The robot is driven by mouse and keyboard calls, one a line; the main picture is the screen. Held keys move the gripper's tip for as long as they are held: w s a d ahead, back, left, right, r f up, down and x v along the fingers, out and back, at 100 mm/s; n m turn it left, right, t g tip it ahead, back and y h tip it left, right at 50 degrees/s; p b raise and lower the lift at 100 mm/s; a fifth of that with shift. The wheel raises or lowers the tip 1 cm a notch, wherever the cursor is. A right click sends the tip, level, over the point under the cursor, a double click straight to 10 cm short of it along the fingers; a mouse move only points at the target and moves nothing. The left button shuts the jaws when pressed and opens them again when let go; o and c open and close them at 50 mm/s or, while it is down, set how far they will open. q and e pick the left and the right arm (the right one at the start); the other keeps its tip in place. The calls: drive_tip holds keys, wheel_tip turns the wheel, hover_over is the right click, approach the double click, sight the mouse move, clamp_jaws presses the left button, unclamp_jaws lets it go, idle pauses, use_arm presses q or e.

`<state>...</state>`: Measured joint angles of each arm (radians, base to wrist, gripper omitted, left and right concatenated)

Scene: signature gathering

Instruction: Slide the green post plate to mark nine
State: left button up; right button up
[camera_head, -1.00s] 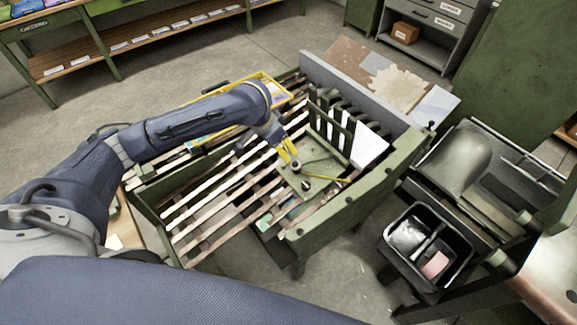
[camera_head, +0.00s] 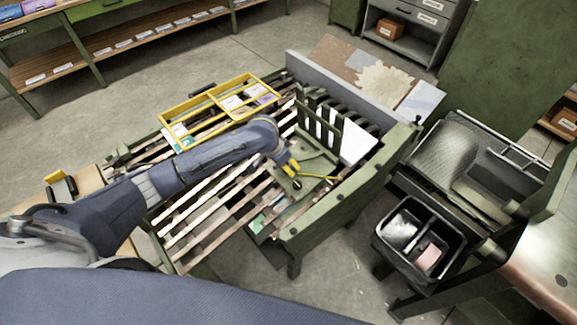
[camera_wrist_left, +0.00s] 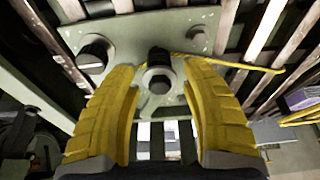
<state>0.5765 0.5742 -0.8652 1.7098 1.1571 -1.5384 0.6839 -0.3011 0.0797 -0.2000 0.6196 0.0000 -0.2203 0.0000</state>
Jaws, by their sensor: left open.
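The green post plate (camera_head: 312,163) lies on the slatted bed of the green bench, near its right end, with an upright frame at its back. A yellow pointer (camera_head: 318,177) sticks out from it to the right. In the wrist view the plate (camera_wrist_left: 130,32) carries a dark round post knob (camera_wrist_left: 157,72) in the middle and another knob (camera_wrist_left: 95,54) at left. My left gripper (camera_head: 293,168) is over the plate. In the wrist view its yellow fingers (camera_wrist_left: 165,100) are open, one on each side of the middle knob, with visible gaps. I cannot read any mark numbers. My right gripper is not in view.
A yellow divided tray (camera_head: 218,105) sits on the slats behind my left arm. White upright sheets (camera_head: 354,147) and a dark slotted rack stand right of the plate. A black two-part bin (camera_head: 414,237) stands at right. Green side rails edge the bench.

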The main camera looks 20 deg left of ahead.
use_arm(q)
drive_tip(key=shift+x, duration=1.2)
clamp_jaws()
